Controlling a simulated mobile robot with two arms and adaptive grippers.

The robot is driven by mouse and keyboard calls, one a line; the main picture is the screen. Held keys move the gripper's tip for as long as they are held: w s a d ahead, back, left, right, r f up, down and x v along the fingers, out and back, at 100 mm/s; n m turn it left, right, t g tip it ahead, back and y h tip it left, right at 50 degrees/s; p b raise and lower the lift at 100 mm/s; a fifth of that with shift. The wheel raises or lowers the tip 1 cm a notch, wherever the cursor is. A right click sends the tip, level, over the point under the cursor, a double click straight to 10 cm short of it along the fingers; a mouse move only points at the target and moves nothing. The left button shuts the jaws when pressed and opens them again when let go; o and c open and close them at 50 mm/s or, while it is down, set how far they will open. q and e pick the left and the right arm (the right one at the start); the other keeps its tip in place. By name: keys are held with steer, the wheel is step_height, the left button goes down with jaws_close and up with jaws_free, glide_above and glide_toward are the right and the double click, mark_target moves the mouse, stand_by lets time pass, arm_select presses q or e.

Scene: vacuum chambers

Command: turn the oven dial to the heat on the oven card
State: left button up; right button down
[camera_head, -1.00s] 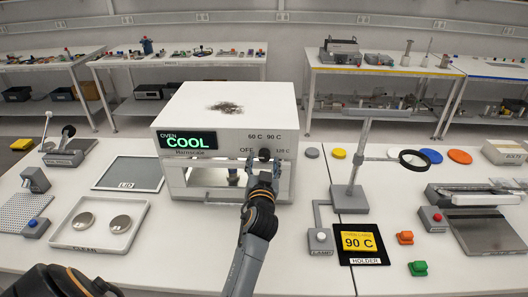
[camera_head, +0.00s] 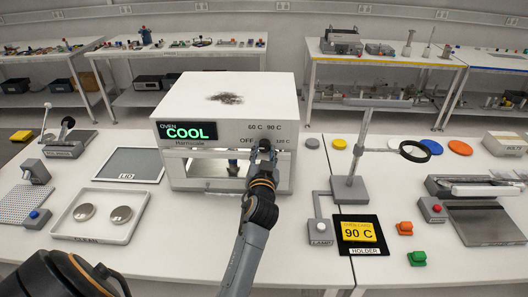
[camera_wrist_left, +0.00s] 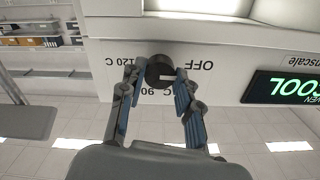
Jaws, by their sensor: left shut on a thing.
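The white oven (camera_head: 225,107) stands in the middle of the bench, its green display (camera_head: 186,132) reading COOL. Labels OFF, 60 C, 90 C and 120 C ring the dial on its front. My left gripper (camera_head: 264,146) is at the dial and hides most of it in the head view. In the left wrist view the dark round dial (camera_wrist_left: 160,70) sits between the fingertips of my left gripper (camera_wrist_left: 164,75), which is shut on it. Its pointer direction is not clear. The yellow oven card (camera_head: 358,232) reads 90 C and lies on the black holder (camera_head: 372,259). My right gripper is out of view.
Bench space in front of the oven is partly free.

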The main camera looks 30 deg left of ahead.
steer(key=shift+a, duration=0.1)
arm_select(q)
steer(key=m, duration=0.2)
steer(key=shift+m, duration=0.3)
steer(key=m+p, duration=0.1)
steer(key=m, duration=0.1)
steer(key=shift+a+r+m, duration=0.1)
steer(key=shift+m, duration=0.2)
steer(key=m+p, duration=0.1)
steer(key=m, duration=0.2)
steer(key=shift+m, duration=0.3)
steer(key=m, duration=0.2)
steer(key=shift+r+m+p, duration=0.1)
steer(key=shift+m+p, duration=0.25)
steer(key=shift+m, duration=0.05)
steer(key=m+p, duration=0.2)
steer(key=m, duration=0.4)
steer(key=shift+r, duration=0.15)
steer(key=m+p, duration=0.2)
steer(key=m, duration=0.2)
steer(key=shift+m+p, duration=0.5)
steer(key=shift+m, duration=0.4)
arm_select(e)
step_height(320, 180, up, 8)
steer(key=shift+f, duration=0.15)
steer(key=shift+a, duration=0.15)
